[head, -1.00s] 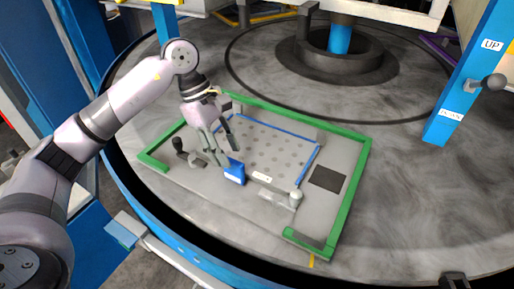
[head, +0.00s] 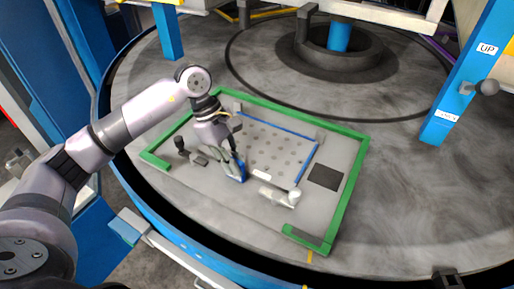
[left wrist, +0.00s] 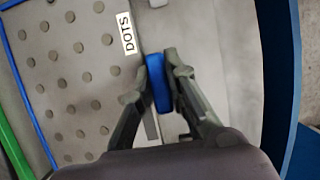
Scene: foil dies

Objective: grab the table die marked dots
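The dots die (head: 262,158) is a grey plate with a grid of round spots, blue edging and a white label. It lies flat inside a green frame (head: 352,185). In the left wrist view the label on the die (left wrist: 70,60) reads DOTS. A blue block (left wrist: 157,83) stands at the die's near edge, beside the label. My left gripper (head: 236,172) is down at this block. In the left wrist view its fingers (left wrist: 157,75) lie on either side of the block and look closed on it. In the head view the fingers hide most of the block. My right gripper is not seen.
A pale fitting with a white knob (head: 293,198) sits right of the block. A black knob (head: 180,143) stands left of the gripper. A dark square (head: 326,177) lies at the right. A blue post (head: 470,85) rises farther right. The grey round table (head: 410,190) is clear there.

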